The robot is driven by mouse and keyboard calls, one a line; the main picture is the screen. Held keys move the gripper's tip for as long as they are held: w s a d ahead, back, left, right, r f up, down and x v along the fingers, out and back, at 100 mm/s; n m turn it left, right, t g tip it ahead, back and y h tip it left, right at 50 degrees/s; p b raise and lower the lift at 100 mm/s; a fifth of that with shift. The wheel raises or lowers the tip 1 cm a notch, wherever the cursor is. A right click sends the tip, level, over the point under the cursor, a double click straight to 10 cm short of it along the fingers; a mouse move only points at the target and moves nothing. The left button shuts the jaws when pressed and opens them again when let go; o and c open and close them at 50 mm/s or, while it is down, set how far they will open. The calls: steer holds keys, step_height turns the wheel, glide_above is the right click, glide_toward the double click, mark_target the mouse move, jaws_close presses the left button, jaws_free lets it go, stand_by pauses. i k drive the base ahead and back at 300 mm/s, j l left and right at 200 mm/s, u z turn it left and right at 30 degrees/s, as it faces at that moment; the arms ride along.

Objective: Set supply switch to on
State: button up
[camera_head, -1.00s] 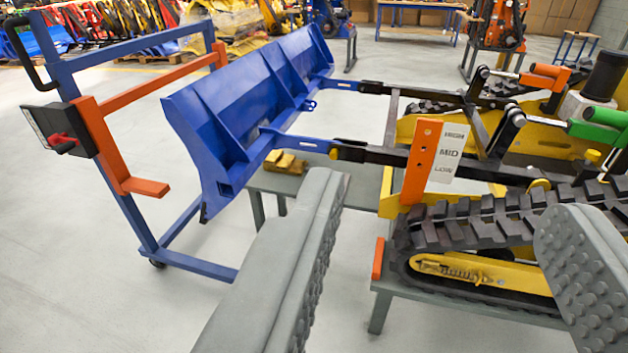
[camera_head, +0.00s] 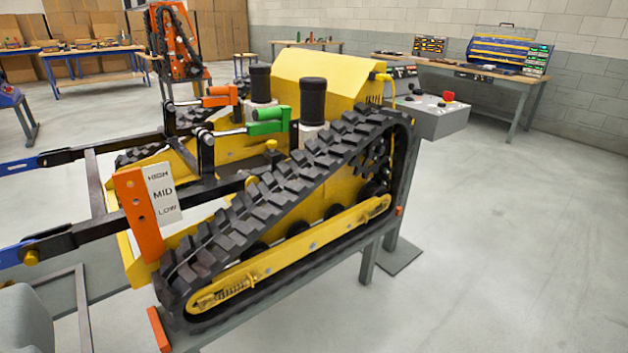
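A grey control box (camera_head: 432,116) stands on a pedestal at the right rear of the yellow tracked carrier (camera_head: 290,215). A red part (camera_head: 448,96) and small dark controls show on its sloping top. I cannot tell which control is the supply switch or its position. Of my gripper (camera_head: 22,318), only a grey piece shows at the lower left corner, far from the box. No second finger is near it, and nothing is seen held; the gripper looks wide open.
The carrier, with orange lever (camera_head: 222,97), green lever (camera_head: 268,127) and HIGH/MID/LOW plate (camera_head: 162,193), stands on a grey stand between my gripper and the box. Floor (camera_head: 510,240) at right is clear. A workbench (camera_head: 470,72) stands behind.

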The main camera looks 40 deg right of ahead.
mark_target(449, 97)
steer(key=z, duration=1.75)
steer(key=i+z, duration=0.2)
steer(key=i, duration=2.6)
